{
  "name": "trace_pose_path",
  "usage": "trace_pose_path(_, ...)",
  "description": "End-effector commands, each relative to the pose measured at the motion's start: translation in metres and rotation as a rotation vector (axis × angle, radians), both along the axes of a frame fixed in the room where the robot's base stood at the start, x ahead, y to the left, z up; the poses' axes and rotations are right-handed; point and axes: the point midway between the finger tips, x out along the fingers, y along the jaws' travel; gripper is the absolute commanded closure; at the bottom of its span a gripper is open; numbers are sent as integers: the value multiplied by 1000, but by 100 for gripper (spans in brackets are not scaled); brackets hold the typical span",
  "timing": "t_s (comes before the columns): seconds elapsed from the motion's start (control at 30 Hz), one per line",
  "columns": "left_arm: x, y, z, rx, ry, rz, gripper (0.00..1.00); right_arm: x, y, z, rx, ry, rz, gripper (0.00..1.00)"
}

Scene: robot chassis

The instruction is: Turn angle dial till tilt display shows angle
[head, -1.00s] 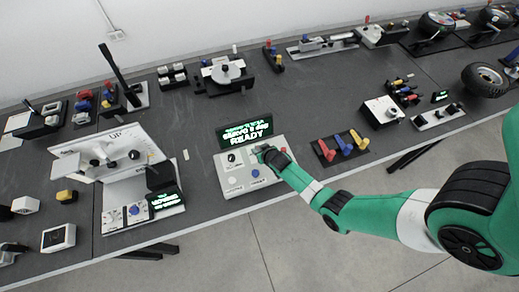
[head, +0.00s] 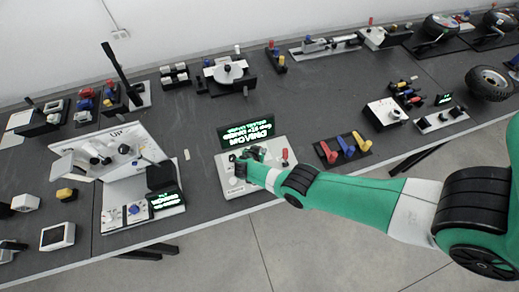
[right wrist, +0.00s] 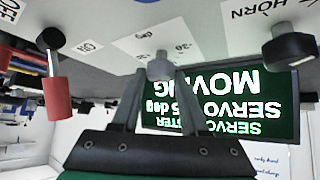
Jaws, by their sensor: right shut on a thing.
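The angle dial, a small grey knob (right wrist: 160,66) on a pale panel with a printed scale including "-30", sits between my right fingertips in the right wrist view. My right gripper (right wrist: 155,78) is shut on it. In the head view the right gripper (head: 243,163) is over the white control box (head: 224,173) and hides the dial. The dark tilt display (head: 246,133) stands behind the box with green text. In the right wrist view the display (right wrist: 285,118) appears upside down, with "SERVO" and "MOVING"; its angle figure is partly hidden. My left gripper is not in view.
A red-handled lever (right wrist: 57,98) by "ON" and "OFF" and a black knob (right wrist: 290,48) by "HORN" flank the dial. A white tilting unit (head: 125,150) stands left. Red, blue and yellow levers (head: 345,146) lie right.

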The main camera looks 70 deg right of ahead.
Motion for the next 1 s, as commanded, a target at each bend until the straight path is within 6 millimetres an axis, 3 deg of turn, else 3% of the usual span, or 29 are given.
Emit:
trace_pose_path(0.3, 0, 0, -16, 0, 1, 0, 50, 2, 1, -2, 3, -5, -87, 100)
trace_pose_path(0.83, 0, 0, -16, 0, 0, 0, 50, 0, 1, 2, -1, -4, -107, 100)
trace_pose_path(0.87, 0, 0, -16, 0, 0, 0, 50, 0, 1, 2, -1, -4, -107, 55)
trace_pose_path(1.0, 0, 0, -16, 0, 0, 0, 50, 0, 1, 2, -1, -4, -107, 29)
